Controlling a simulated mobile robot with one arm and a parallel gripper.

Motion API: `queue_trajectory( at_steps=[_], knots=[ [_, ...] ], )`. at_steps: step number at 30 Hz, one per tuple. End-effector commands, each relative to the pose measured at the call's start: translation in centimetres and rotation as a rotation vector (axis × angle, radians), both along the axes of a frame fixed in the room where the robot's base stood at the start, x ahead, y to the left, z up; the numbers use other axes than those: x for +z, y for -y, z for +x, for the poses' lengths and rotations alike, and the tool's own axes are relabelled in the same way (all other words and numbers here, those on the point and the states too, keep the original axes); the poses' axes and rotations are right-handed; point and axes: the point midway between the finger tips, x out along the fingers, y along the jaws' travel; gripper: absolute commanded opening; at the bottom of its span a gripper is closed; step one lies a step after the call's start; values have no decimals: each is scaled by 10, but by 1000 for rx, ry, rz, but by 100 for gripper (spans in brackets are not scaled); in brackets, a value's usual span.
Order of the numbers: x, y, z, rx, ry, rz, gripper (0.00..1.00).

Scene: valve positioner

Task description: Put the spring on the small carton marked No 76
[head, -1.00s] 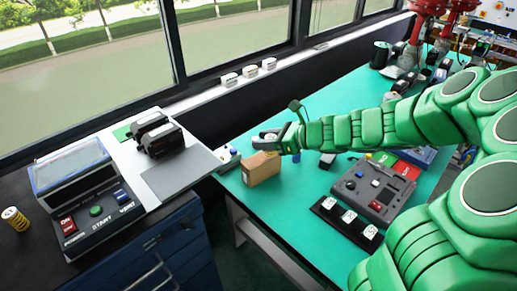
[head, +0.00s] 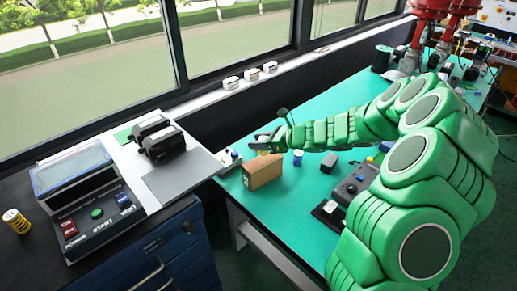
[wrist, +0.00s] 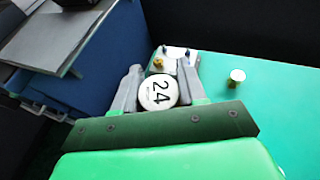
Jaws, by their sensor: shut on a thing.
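My gripper (head: 264,142) is above the green table's near left end, behind a brown carton (head: 262,173). I cannot tell whether this piece is the spring. Three small white cartons (head: 251,73) stand in a row on the window sill, and their marks are too small to read.
A small device with a blue knob (head: 230,158) stands at the table's left edge. A console (head: 85,200) fills the left bench.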

Motion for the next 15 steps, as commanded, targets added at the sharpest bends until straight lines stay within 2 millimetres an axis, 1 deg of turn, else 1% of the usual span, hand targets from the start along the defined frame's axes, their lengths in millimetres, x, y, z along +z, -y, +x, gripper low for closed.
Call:
queue_trajectory(
  at_steps=[2, 11, 15],
  knots=[
    [-5, -1, 3, -1, -2, 1, 8],
    [-13, -3, 10, 0, 0, -1, 8],
    [-29, -3, 10, 1, -2, 0, 8]
  ],
)
